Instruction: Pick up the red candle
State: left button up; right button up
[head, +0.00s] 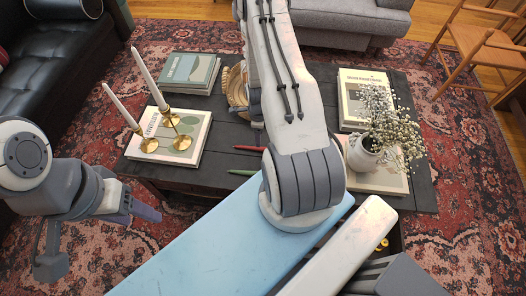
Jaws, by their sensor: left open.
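A thin dark red stick, which looks like the red candle (249,148), lies on the dark coffee table (230,128) near its middle. Its right end is close to my arm, which may hide part of it. My left gripper (104,238) is at the left, over the rug, with its fingers spread and nothing between them. It is well left of the red candle and apart from it. My right gripper does not show clearly; a large arm link of mine crosses the middle of the view.
A green stick (243,172) lies in front of the red one. White candles in brass holders (150,145) stand on a book (188,150) at the table's left. A white vase of flowers (363,154) stands at its right. A black sofa (60,60) is at left.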

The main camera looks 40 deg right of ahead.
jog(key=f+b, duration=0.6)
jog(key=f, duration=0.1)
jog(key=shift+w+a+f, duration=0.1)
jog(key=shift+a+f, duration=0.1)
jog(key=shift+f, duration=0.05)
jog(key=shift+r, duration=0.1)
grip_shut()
